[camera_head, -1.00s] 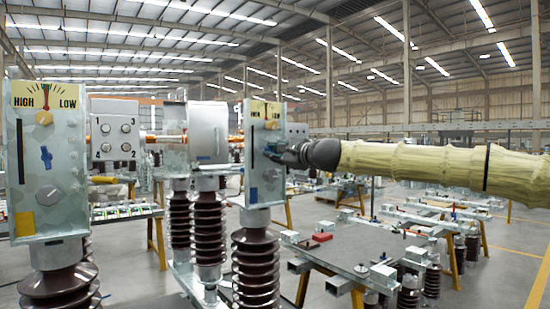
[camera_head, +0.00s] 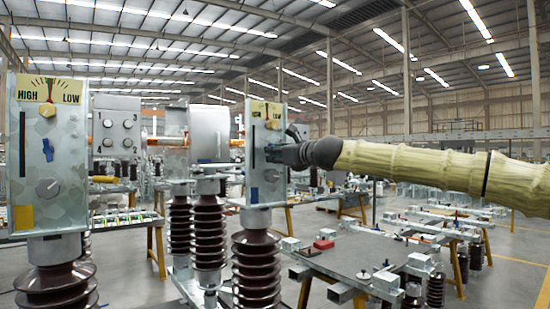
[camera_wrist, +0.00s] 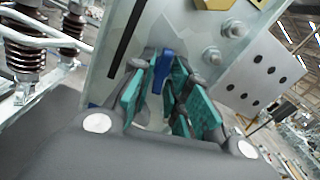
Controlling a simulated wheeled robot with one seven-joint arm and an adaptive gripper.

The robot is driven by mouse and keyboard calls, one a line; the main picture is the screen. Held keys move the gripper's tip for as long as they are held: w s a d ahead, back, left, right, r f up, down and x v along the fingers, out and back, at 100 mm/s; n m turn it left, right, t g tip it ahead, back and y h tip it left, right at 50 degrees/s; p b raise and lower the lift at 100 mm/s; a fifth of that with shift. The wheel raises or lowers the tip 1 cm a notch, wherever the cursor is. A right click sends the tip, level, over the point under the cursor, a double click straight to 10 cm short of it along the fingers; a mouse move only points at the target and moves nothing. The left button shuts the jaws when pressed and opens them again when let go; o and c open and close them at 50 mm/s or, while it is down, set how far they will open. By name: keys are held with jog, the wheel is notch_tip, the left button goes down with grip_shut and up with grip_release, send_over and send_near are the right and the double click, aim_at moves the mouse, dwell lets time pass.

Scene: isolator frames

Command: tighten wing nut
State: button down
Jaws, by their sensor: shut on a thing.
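A blue wing nut (camera_wrist: 161,68) sits on the metal face of the right-hand isolator box (camera_head: 258,185). In the wrist view my gripper (camera_wrist: 165,85) has its teal finger pads on either side of the nut and is shut on it. In the head view my gripper (camera_head: 284,153) is at the right side of that box, and it hides the nut there. A second blue wing nut (camera_head: 48,150) is on the left isolator box (camera_head: 44,120), tilted a little from upright, with no gripper near it.
Both boxes stand on brown ribbed insulators (camera_head: 256,265). Each has a HIGH/LOW dial plate (camera_head: 34,90), a dark slot and a round knob. A grey box with several round fittings (camera_head: 115,135) stands between them. A low worktable (camera_head: 365,250) is at the right.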

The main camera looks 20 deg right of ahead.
jog(key=shift+f+m, duration=0.1)
jog(key=shift+m, duration=0.4)
jog(key=c, duration=1.5)
grip_release()
jog(key=v, duration=1.2)
